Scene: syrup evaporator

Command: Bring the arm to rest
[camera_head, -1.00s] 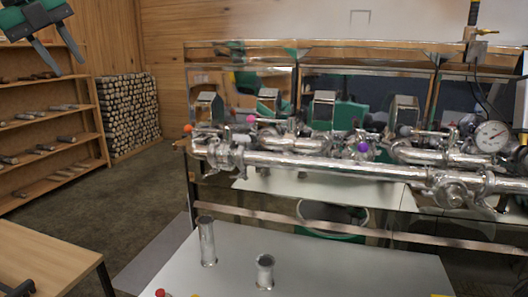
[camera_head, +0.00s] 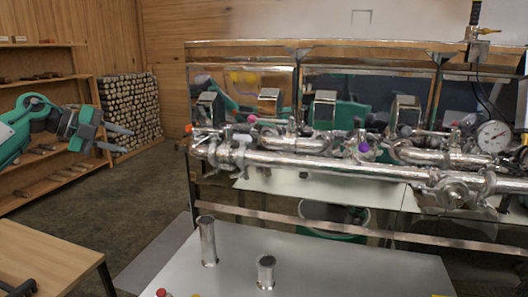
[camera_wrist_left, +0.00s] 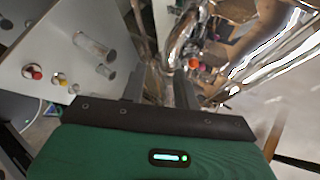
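My left gripper (camera_head: 126,140) is at the left of the head view, in front of the shelves and the log stack, left of the steel evaporator (camera_head: 330,165). Its two grey fingers point right and stand apart, with nothing between them. In the left wrist view the green gripper body (camera_wrist_left: 150,150) fills the bottom, and the pipework lies beyond it. My left arm comes in from the left edge, bent at a green elbow. My right gripper does not show in these views.
A grey table (camera_head: 310,265) in front holds two upright steel cylinders (camera_head: 208,243) and a red knob (camera_head: 161,293). A wooden table (camera_head: 45,250) stands at lower left. Wooden shelves (camera_head: 50,180) and stacked logs (camera_head: 140,100) are behind. Bare floor (camera_head: 145,200) lies between.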

